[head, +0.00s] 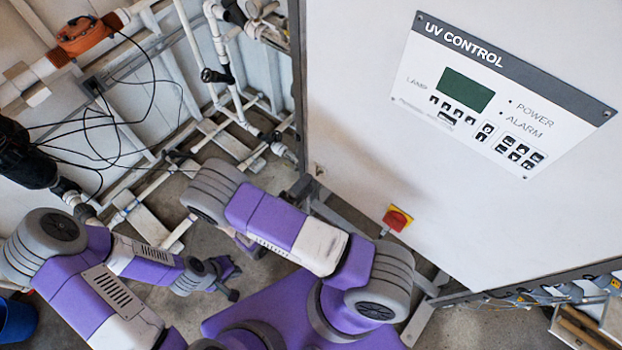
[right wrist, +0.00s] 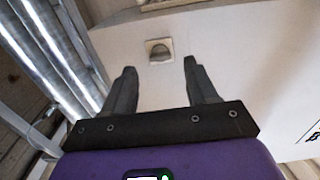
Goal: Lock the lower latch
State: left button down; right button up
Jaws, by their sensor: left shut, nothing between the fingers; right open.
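The lower latch (right wrist: 159,50) is a small squarish metal fitting on the pale cabinet face. In the right wrist view it appears between and just beyond the fingertips, not visibly touched. My right gripper (right wrist: 159,68) is open with nothing between its fingers. In the head view its fingers are hidden behind my right forearm. A small fitting (head: 318,170) on the cabinet's left edge shows in the head view; it may be the same latch. My left gripper (head: 232,283) is at the lower left over the floor, shut and empty, away from the cabinet.
The white cabinet (head: 360,120) carries a UV control panel (head: 500,95) and a red and yellow switch (head: 397,218). White pipes (head: 225,80) and black cables (head: 115,140) fill the left. Metal rails (right wrist: 55,60) run along the wrist view's left side.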

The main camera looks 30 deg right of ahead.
jog(key=shift+v, duration=1.95)
